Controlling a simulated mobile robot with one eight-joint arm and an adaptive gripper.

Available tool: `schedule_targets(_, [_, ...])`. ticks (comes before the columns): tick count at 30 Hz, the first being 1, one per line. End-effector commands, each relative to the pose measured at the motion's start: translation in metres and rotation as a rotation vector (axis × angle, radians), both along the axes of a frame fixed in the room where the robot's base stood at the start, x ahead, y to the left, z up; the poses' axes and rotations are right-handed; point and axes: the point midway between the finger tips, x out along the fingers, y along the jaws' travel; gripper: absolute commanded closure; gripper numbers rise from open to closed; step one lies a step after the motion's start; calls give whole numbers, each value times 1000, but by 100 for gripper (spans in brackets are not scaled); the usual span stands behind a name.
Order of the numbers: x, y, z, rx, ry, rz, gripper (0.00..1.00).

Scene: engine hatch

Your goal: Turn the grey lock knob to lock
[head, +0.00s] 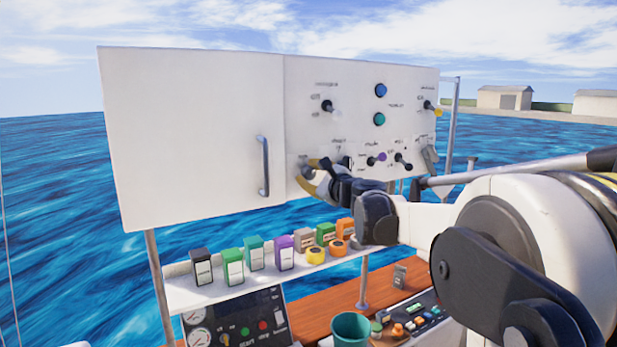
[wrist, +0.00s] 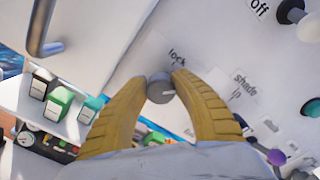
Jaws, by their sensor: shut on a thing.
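The grey lock knob (wrist: 160,88) sits on the white panel, just below the printed word "lock" in the wrist view. It is round, with a pale mark on its face. My gripper (wrist: 160,92) has its two yellow ribbed fingers shut on the knob from both sides. In the head view my gripper (head: 314,182) reaches the lower left of the control panel (head: 350,90), where it and my arm hide most of the knob.
A white door with a grey handle (head: 263,165) is left of the panel. Several switches and two round buttons are on the panel, including a purple-tipped switch (head: 377,158). Several coloured boxes stand on the shelf (head: 215,294) below. A teal cup (head: 350,328) stands lower down.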

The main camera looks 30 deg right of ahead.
Motion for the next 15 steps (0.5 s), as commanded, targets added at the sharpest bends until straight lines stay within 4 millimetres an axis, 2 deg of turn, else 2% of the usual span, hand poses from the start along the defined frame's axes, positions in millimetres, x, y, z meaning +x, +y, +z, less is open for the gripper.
schedule_targets(15, [0, 1, -1, -469, -17, -1, 99])
